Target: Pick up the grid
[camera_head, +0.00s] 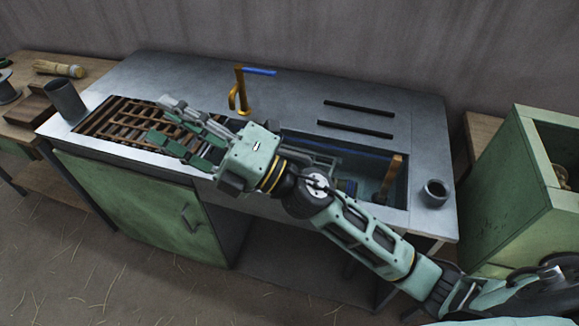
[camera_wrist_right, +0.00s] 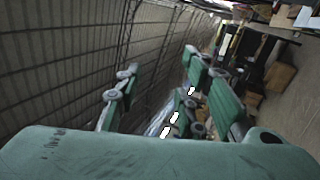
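The grid (camera_head: 117,125) is a brown slatted rack lying flat at the left end of the grey worktop's sink. My right gripper (camera_head: 162,121) reaches in from the right, with its fingers over the grid's right part and hiding some of its slats. Its fingers are spread apart with nothing seen between them. The right wrist view also shows the gripper's spread fingers (camera_wrist_right: 160,100), and I cannot make out the grid there. Whether the fingers touch the grid cannot be told. My left gripper is not in view.
A brass tap (camera_head: 240,92) with a blue lever stands behind the sink (camera_head: 372,172). A grey cup (camera_head: 66,101) stands at the worktop's left edge, a small dark pot (camera_head: 434,193) at its right. A green cabinet (camera_head: 500,190) stands at right. A brush (camera_head: 60,69) lies on the left table.

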